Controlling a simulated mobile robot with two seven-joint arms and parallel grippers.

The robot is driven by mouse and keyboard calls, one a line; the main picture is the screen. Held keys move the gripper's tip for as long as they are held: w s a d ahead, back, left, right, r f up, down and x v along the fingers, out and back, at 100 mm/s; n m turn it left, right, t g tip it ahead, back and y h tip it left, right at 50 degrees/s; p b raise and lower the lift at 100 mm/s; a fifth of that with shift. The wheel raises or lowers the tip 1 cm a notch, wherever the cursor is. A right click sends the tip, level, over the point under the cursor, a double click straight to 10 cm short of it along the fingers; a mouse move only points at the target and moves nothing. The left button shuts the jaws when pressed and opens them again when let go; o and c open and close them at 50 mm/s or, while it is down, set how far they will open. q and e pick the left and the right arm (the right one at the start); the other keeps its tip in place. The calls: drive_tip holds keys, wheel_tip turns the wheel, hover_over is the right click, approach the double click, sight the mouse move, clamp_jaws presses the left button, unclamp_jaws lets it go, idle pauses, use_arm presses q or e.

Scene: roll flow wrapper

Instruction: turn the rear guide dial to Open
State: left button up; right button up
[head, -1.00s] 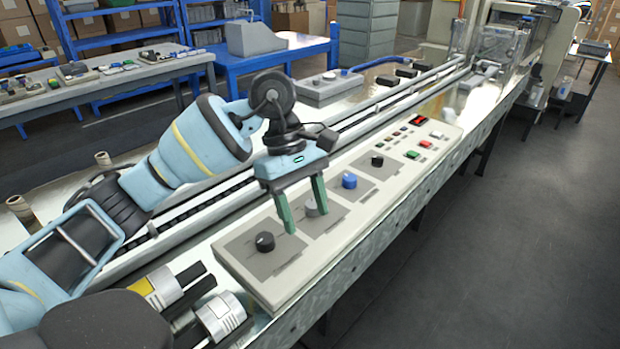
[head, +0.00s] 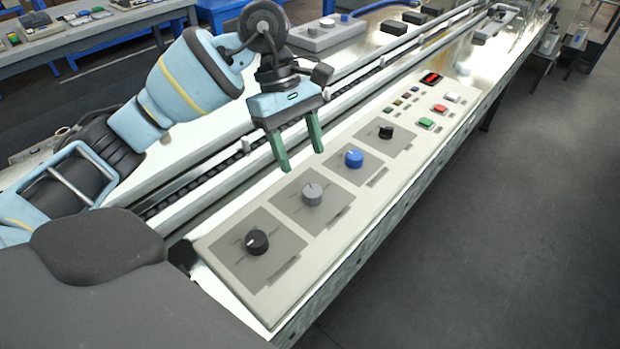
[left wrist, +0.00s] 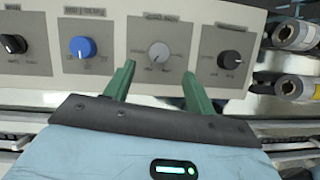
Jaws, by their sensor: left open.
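The sloped beige control panel (head: 350,240) carries a row of dials on grey plates. From near to far they are a black dial (head: 257,242), a grey dial (head: 312,194), a blue dial (head: 354,158) and another black dial (head: 386,132). Their labels are too small to read, so I cannot tell which is the rear guide dial. My left gripper (head: 301,160) is open and empty, fingers down, at the panel's back edge behind the grey dial. In the left wrist view the grey dial (left wrist: 158,52) lies ahead between the fingertips (left wrist: 160,70), apart from them.
Red, green and white buttons (head: 440,109) and a small red display (head: 431,79) sit at the panel's far end. Conveyor rails (head: 215,165) run behind the panel. A grey box with a knob (head: 327,30) stands beyond. Silver cylinders (left wrist: 297,36) show in the left wrist view.

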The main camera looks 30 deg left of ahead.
sight(312, 190)
use_arm(q)
drive_tip(key=x, duration=0.7)
drive_tip(key=shift+d+f, duration=0.1)
drive_tip(key=shift+f, duration=0.15)
drive_tip(key=c, duration=1)
